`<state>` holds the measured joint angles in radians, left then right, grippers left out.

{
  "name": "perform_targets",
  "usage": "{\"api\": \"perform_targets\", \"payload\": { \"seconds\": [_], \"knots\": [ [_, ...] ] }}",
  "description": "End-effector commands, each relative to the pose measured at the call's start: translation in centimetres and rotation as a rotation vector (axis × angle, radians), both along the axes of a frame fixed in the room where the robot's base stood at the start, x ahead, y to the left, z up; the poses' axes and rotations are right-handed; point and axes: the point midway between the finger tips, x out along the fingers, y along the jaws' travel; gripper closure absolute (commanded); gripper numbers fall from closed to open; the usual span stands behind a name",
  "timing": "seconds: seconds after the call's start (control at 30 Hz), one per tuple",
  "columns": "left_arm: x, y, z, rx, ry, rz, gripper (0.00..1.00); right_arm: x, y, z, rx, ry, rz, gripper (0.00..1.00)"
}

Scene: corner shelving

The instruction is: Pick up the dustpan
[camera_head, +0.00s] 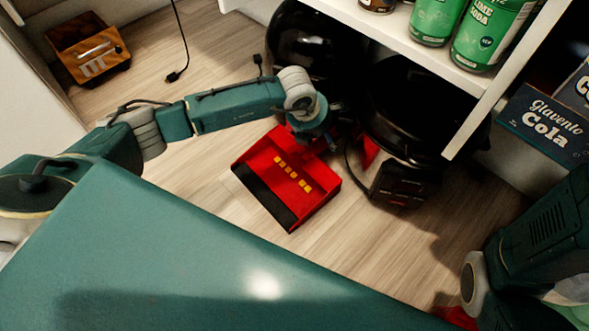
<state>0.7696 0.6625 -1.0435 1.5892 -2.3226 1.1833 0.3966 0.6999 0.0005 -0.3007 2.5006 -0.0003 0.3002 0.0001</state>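The red dustpan (287,178), with a black front lip and yellow marks, lies on the wooden floor in the middle of the camera_head view. Its lip points to the lower left. My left gripper (326,134) is over the rear of the dustpan at its upper right end. My own wrist hides the fingers and most of the dustpan's handle, so I cannot tell if they are open, shut or touching it. My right arm is at the lower right edge, and its gripper's fingers do not show.
Black rounded appliances (412,110) stand close behind the dustpan, under a white shelf (405,35) with green soda cans (489,35). A blue cola box (545,128) is at the right. An orange-brown box (88,48) sits at the upper left. Floor left of the dustpan is clear.

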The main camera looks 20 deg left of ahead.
Motion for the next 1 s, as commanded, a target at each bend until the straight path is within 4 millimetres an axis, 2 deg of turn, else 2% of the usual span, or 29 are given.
{"api": "perform_targets", "payload": {
  "seconds": [0.03,0.17,0.2,0.47,0.77,1.0],
  "knots": [
    [0.0,0.0,0.0,0.0,0.0,0.0,0.72,0.0,0.0,0.0,0.0,0.0,0.0,0.22],
    [0.0,0.0,0.0,0.0,0.0,0.0,0.98,0.0,0.0,0.0,0.0,0.0,0.0,0.22],
    [0.0,0.0,0.1,0.0,-0.001,0.0,1.0,0.0,0.0,0.0,0.0,0.0,0.0,0.22],
    [-0.1,0.1,0.2,0.0,0.0,0.0,1.0,0.0,0.0,0.2,0.0,0.0,0.0,0.22],
    [-1.6,0.7,2.2,0.001,0.002,0.0,1.0,0.0,0.0,2.8,0.0,0.0,0.0,0.22],
    [-6.3,2.7,5.1,0.003,0.005,-0.002,1.0,0.0,0.0,7.0,0.0,0.0,-0.001,0.22]
  ]
}}
